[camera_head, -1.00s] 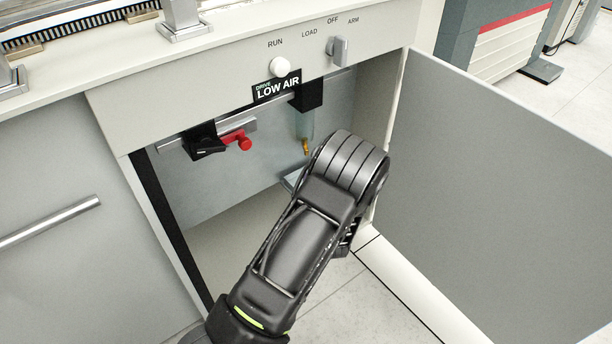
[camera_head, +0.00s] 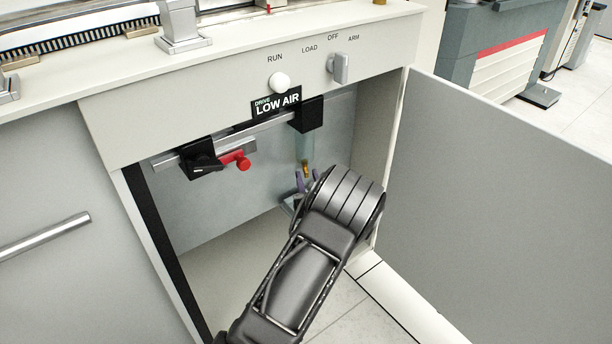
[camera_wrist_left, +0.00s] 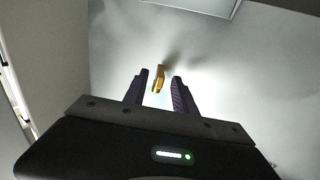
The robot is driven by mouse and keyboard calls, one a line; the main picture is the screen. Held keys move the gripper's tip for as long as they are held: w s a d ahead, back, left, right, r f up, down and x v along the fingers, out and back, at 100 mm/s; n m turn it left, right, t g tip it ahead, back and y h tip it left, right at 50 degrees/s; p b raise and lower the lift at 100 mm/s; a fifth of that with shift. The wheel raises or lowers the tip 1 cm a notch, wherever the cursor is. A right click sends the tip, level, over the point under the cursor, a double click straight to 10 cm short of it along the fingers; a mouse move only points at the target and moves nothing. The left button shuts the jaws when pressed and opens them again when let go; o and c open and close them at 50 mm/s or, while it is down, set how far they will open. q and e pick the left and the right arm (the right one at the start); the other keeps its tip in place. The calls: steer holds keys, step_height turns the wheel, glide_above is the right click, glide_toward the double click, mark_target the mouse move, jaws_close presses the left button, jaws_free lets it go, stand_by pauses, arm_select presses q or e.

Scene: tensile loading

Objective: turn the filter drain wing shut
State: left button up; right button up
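The filter drain wing (camera_head: 305,169) is a small brass piece at the bottom of the clear filter bowl (camera_head: 305,146), which hangs under a black block inside the open cabinet. In the left wrist view the brass wing (camera_wrist_left: 159,79) shows between and just beyond the fingertips. My left gripper (camera_head: 307,178) is just below the wing, its two purplish fingers pointing up. In the left wrist view my left gripper (camera_wrist_left: 160,75) is open, with a gap on each side of the wing. I cannot tell its exact height relative to the wing. My right gripper is not in view.
The cabinet door (camera_head: 490,205) stands open at the right.

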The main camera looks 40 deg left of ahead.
arm_select(q)
steer(key=shift+x, duration=1.4)
steer(key=shift+d, duration=0.1)
jaws_close()
